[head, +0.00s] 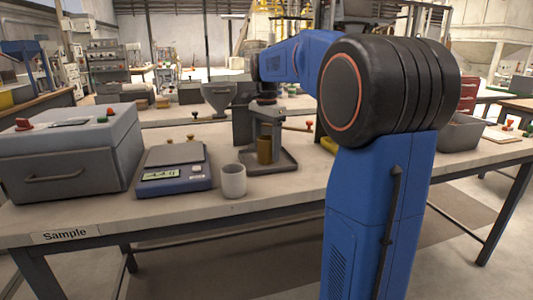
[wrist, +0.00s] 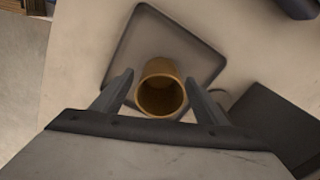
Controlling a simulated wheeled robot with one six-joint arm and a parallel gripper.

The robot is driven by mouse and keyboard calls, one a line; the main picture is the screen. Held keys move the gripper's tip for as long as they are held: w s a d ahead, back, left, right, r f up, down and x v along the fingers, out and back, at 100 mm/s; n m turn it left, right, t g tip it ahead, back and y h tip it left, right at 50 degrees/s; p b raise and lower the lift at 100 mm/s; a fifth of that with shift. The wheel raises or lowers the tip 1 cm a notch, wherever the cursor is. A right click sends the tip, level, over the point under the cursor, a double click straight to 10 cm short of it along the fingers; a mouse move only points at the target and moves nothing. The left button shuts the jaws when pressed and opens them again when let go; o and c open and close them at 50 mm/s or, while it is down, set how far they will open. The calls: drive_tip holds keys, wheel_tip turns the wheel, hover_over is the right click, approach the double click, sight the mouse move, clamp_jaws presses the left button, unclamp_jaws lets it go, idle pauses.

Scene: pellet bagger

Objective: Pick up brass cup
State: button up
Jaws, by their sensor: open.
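The brass cup (wrist: 160,88) shows in the wrist view, seen from above, its open mouth towards the camera. It stands on a dark grey square tray (wrist: 205,50). My gripper (wrist: 160,82) is open, with one finger on each side of the cup and a gap visible at both sides. In the head view the brass cup (head: 264,150) stands upright on the tray (head: 285,166), below my gripper (head: 266,125), partly covered by it.
A pale grey cup (head: 233,181) stands just left of the tray. A blue scale (head: 174,168) and a grey box with a handle (head: 68,160) stand further left on the table (head: 290,203). A funnel (head: 219,95) is behind. A dark block (wrist: 270,125) lies right of my gripper.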

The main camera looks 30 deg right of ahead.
drive_tip(key=shift+f, duration=0.65)
drive_tip(key=shift+c, duration=0.7)
drive_tip(key=c, duration=1)
